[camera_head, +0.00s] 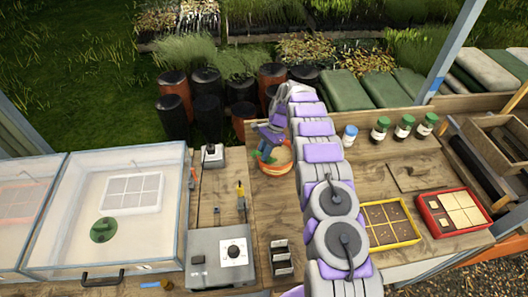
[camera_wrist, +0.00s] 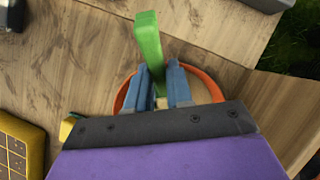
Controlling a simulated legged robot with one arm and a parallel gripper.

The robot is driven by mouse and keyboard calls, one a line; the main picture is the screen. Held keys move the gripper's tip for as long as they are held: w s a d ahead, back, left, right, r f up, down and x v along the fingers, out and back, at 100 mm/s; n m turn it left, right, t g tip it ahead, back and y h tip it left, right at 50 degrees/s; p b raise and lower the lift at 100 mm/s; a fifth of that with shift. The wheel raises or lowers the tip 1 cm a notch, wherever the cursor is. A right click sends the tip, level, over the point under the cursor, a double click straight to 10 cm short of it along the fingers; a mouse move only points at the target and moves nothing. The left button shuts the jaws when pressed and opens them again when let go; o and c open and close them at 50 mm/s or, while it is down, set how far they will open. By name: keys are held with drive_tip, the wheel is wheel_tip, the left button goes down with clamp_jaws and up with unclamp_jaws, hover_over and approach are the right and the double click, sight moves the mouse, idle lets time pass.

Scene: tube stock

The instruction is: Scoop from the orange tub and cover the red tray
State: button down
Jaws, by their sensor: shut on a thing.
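The orange tub (camera_head: 274,173) stands at the back middle of the bench, with pale brown contents. My gripper (camera_head: 266,142) is over it, pointing down. In the wrist view my gripper (camera_wrist: 165,88) is shut on a green scoop (camera_wrist: 148,38), whose handle sticks out past the fingers. The orange tub (camera_wrist: 207,82) lies behind and below the fingers there. The scoop's far end is hidden by the gripper, so I cannot tell whether it holds anything. The red tray (camera_head: 429,222) is at the right of the bench, with pale cells inside.
A yellow tray (camera_head: 416,234) with brown cells lies left of the red tray. Several bottles (camera_head: 403,126) line the back right. A clear-lidded box (camera_head: 62,222) and a grey device (camera_head: 218,265) fill the left. Bare bench shows behind the two trays.

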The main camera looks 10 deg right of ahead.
drive_tip(key=shift+d+r+t+h+p, duration=0.15)
drive_tip(key=shift+r+t+h+p, duration=0.3)
drive_tip(key=shift+r+h, duration=0.3)
drive_tip(key=shift+r+t+h, duration=0.25)
drive_tip(key=shift+r+h, duration=0.05)
drive_tip(key=shift+h, duration=0.25)
drive_tip(key=shift+r+t+h+p, duration=0.25)
drive_tip(key=shift+r+h, duration=0.25)
drive_tip(key=shift+r, duration=0.8)
drive_tip(key=shift+r+t+h+p, duration=0.15)
drive_tip(key=shift+r+t+h, duration=0.3)
drive_tip(key=shift+r, duration=0.85)
drive_tip(key=shift+r+t+h+b, duration=0.35)
drive_tip(key=shift+r+h, duration=0.25)
drive_tip(key=shift+r, duration=0.85)
drive_tip(key=shift+r+t+h+b, duration=0.25)
drive_tip(key=shift+r+h+b, duration=0.25)
drive_tip(key=shift+r, duration=0.9)
